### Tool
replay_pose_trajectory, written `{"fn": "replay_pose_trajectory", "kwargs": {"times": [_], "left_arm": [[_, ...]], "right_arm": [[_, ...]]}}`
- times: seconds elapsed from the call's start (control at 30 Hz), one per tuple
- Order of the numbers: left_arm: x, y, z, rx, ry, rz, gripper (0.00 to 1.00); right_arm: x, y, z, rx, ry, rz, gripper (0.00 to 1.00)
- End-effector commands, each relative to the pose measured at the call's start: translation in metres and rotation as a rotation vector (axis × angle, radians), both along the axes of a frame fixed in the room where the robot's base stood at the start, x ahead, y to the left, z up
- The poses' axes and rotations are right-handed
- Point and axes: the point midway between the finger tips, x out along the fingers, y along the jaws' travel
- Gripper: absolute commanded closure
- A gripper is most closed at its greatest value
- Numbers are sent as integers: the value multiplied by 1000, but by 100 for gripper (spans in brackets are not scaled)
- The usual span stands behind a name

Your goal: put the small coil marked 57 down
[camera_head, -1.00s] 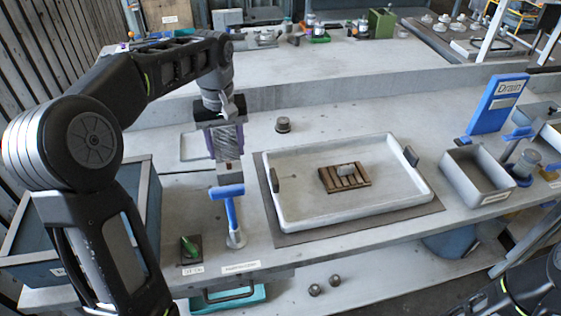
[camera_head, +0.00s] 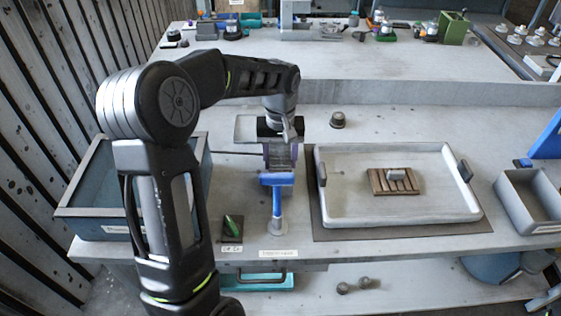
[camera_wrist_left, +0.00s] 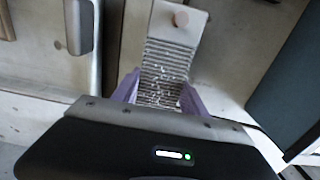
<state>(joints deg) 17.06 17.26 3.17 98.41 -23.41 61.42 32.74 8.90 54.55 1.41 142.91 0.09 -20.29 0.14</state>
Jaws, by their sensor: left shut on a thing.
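My left gripper (camera_head: 280,155) is shut on a ribbed grey coil, which I take for the small coil (camera_wrist_left: 165,72). In the left wrist view the coil lies between two purple fingers, with a pale end block and a small pinkish knob at its far end. No number can be read on it. In the head view the coil shows only partly, behind a blue T-shaped handle (camera_head: 277,180). I cannot tell whether it touches the bench. My right gripper is not in view.
A white tray (camera_head: 330,214) with a slatted wooden piece (camera_head: 392,181) is right of the gripper. A blue-grey bin (camera_head: 80,211) stands left. A dark knob-like part (camera_head: 338,120) sits behind the tray. A grey box (camera_head: 520,205) is far right.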

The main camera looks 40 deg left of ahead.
Motion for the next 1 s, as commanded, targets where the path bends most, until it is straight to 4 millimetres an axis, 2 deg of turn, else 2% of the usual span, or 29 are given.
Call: {"fn": "replay_pose_trajectory", "kwargs": {"times": [0.13, 0.5, 0.53, 0.77, 1.0], "left_arm": [[0, -1, -13, -1, -2, 0, 100], [0, 0, -18, 0, -3, -1, 100], [0, 0, -17, -1, -1, -1, 48], [0, 0, -17, -1, -1, -1, 29], [0, 0, -17, -1, -1, -1, 27]], "right_arm": [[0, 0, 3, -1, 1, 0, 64], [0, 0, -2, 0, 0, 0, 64], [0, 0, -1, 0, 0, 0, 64], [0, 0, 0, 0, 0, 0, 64], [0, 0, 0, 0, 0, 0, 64]]}}
